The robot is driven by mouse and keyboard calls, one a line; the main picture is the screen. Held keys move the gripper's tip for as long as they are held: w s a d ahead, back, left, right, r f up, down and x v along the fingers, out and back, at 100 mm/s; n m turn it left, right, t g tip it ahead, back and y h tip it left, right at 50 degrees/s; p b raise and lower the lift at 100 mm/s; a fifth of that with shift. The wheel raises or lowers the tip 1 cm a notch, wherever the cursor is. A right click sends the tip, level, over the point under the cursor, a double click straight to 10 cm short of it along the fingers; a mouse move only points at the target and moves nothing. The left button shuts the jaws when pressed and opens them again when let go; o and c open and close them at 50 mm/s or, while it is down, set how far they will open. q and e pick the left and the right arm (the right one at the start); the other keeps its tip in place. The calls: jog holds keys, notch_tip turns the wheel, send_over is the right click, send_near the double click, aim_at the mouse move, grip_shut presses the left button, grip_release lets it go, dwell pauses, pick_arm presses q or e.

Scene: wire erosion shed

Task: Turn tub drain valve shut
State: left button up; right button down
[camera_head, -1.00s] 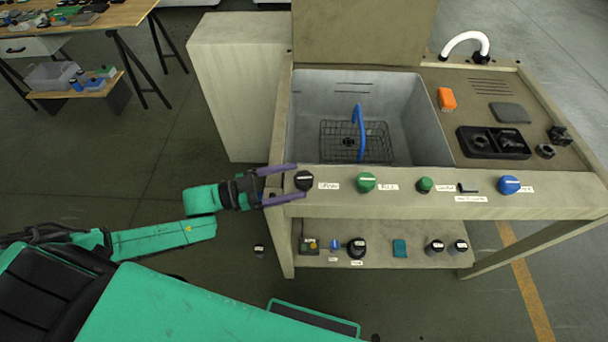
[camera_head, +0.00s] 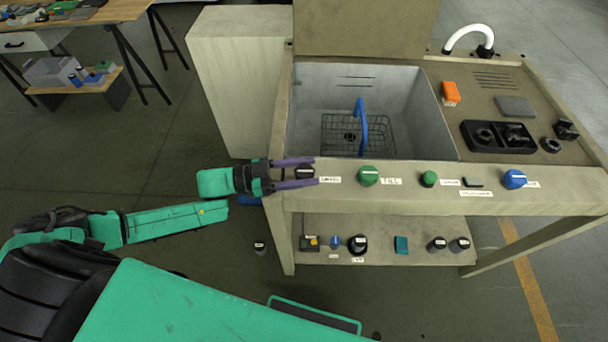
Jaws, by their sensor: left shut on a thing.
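A black knob (camera_head: 305,172) sits at the left end of the tub's front panel, with a small white label to its right that is too small to read surely. My left gripper (camera_head: 313,171) comes in from the left. Its two purple fingers lie above and below the knob and are shut on it, partly hiding it. The grey tub (camera_head: 420,112) behind the panel holds a wire basket (camera_head: 378,135) with a blue handle and shows no clear water. My right gripper is out of view.
A green knob (camera_head: 368,176), a smaller green knob (camera_head: 429,179) and a blue knob (camera_head: 514,179) sit along the same panel. A lower shelf (camera_head: 380,228) holds several small items. An orange block (camera_head: 451,92) lies on the right deck. Floor left of the bench is mostly open.

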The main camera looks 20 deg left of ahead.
pick_arm(q)
jog(key=shift+g, duration=0.3)
jog(key=shift+r, duration=0.1)
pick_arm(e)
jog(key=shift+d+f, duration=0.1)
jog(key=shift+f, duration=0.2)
pick_arm(q)
jog(key=o, duration=1.4)
jog(key=shift+c, duration=0.2)
jog(key=shift+a, duration=0.1)
jog(key=b+v, duration=0.2)
jog(key=v, duration=1.2)
jog(key=shift+f, duration=0.2)
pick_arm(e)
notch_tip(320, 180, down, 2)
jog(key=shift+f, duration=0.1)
pick_arm(q)
jog(key=shift+a, duration=0.15)
